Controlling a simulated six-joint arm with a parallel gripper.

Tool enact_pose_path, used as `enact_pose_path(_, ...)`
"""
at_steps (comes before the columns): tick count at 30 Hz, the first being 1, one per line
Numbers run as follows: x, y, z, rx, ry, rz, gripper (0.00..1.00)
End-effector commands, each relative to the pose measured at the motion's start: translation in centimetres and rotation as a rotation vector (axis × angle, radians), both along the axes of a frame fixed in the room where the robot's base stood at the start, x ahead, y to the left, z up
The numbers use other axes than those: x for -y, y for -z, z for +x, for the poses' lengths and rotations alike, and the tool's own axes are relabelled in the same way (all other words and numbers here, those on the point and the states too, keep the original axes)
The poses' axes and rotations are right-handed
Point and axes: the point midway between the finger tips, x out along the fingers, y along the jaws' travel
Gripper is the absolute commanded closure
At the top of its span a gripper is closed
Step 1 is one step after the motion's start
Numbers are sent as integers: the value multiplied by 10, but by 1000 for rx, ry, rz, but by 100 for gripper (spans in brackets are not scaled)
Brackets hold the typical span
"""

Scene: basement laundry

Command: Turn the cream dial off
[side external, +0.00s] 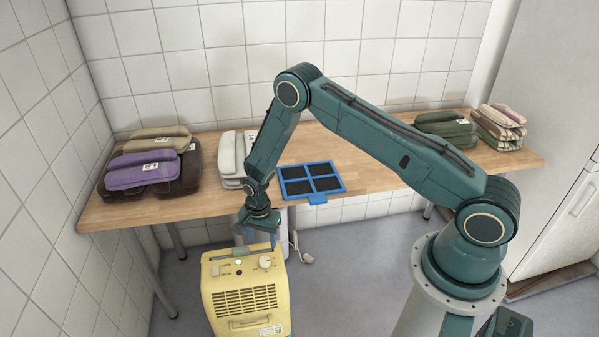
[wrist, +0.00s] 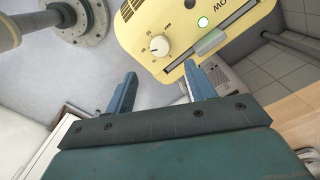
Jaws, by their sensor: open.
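The cream dial (side external: 265,262) sits on the top panel of a yellow appliance (side external: 243,299) that stands on the floor in front of the table. In the wrist view the dial (wrist: 159,46) is round, with a dark pointer line and small marks around it. A lit green-white round light (wrist: 203,22) is on the same panel. My gripper (side external: 258,232) is above the back edge of the appliance, pointing down. In the wrist view my gripper (wrist: 160,84) is open and empty, its two blue fingers apart, with the dial beyond the fingertips and not touched.
A wooden table (side external: 375,180) runs along the tiled wall behind. It bears a blue tray with dark compartments (side external: 312,180), folded cloth stacks at left (side external: 142,172) and right (side external: 497,128). A white cabinet (side external: 560,130) stands at the right.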

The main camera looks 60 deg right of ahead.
Motion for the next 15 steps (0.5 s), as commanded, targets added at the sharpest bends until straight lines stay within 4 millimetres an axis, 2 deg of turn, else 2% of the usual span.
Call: enact_pose_path(15,0,66,-1,-2,0,-1,45)
